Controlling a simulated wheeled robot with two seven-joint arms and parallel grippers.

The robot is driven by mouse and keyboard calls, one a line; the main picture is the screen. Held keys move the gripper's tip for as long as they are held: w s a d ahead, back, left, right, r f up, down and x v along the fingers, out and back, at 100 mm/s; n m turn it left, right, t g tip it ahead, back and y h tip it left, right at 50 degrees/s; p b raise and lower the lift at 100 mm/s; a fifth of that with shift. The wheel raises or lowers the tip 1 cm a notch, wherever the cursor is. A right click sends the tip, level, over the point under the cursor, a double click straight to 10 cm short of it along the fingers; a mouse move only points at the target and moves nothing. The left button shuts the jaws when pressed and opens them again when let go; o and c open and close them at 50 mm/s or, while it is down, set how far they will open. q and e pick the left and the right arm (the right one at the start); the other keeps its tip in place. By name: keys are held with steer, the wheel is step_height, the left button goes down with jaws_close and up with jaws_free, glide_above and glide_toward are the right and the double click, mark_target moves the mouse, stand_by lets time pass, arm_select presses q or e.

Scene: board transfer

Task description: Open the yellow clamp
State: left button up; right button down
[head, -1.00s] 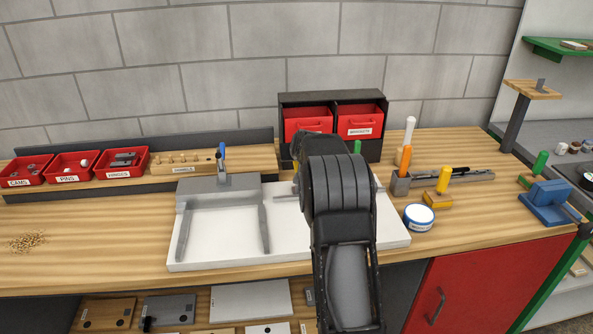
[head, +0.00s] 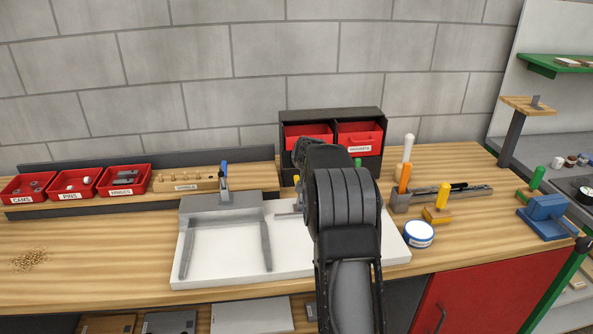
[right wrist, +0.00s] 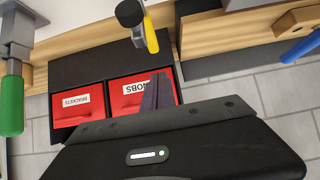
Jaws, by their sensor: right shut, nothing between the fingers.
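The yellow clamp's handle (right wrist: 151,40), with a black end, shows at the top middle of the right wrist view, where the picture is upside down. It stands between a green handle (right wrist: 11,105) and a blue handle (right wrist: 302,47). In the head view my right arm covers nearly all of this clamp; only a small yellow bit (head: 297,180) shows beside the arm. My right gripper (right wrist: 151,92) is shut and empty, its fingertips apart from the yellow handle in the picture. In the head view its fingertips are hidden. My left gripper is not in view.
A white board fixture (head: 190,262) with a grey frame lies on the wooden bench. A black cabinet with red drawers (head: 360,139) stands behind it. Red bins (head: 124,178) line the left back. A round tin (head: 419,234) and a yellow-handled block (head: 437,214) are at right.

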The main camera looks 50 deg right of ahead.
step_height(320, 180, up, 10)
steer(key=s+a+b, duration=0.1)
steer(key=shift+s+b, duration=0.2)
steer(key=shift+b, duration=0.2)
steer(key=shift+f, duration=0.1)
